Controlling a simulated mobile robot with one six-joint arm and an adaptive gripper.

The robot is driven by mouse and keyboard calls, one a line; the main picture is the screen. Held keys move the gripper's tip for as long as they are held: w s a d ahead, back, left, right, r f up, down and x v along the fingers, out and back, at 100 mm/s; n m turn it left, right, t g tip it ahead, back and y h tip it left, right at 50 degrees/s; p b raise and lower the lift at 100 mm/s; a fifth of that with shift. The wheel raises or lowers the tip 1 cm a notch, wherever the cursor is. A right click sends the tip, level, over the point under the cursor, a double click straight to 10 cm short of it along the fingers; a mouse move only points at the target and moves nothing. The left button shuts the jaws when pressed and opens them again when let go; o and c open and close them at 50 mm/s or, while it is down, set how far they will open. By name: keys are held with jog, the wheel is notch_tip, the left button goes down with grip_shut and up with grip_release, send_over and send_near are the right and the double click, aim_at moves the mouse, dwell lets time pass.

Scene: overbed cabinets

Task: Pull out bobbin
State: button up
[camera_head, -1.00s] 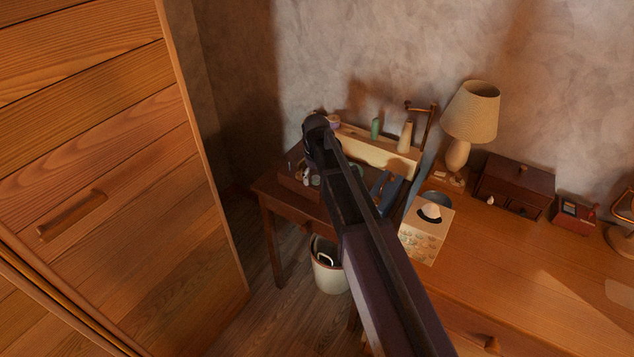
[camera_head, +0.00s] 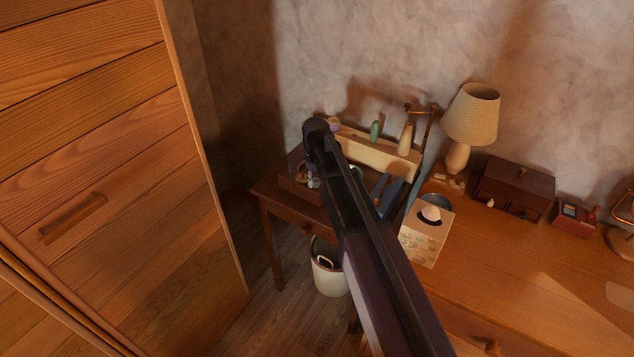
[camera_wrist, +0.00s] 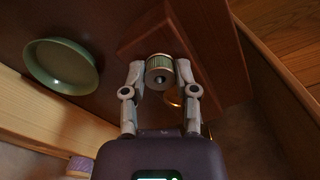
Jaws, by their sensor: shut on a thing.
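In the wrist view a bobbin (camera_wrist: 160,72) with a pale rim and a dark round end sits between the two grey fingertips of my gripper (camera_wrist: 160,70). The gripper is shut on it. A dark reddish wooden block or box (camera_wrist: 165,35) lies just behind the bobbin; I cannot tell whether the two touch. In the head view my arm covers most of the place, and the bobbin cannot be made out. The gripper fingers show there only as a small grey patch (camera_head: 313,182) at the small dark desk.
A green round dish (camera_wrist: 62,66) lies left of the gripper. A pale wooden shelf (camera_head: 362,150) carries a green vase (camera_head: 375,130) and a tan vase (camera_head: 405,139). A blue item (camera_head: 388,193), a tissue box (camera_head: 425,242) and a lamp (camera_head: 471,114) stand to the right.

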jog(key=shift+r, duration=0.1)
notch_tip(320, 180, up, 3)
jog(key=p, duration=0.3)
jog(key=shift+r, duration=0.1)
jog(key=shift+s+r+p, duration=0.2)
jog(key=shift+r+p, duration=0.15)
jog(key=shift+p, duration=0.2)
jog(key=s+d, duration=0.3)
jog(key=s, duration=1.2)
jog(key=shift+s+r+p, duration=0.2)
jog(key=shift+r+p, duration=0.25)
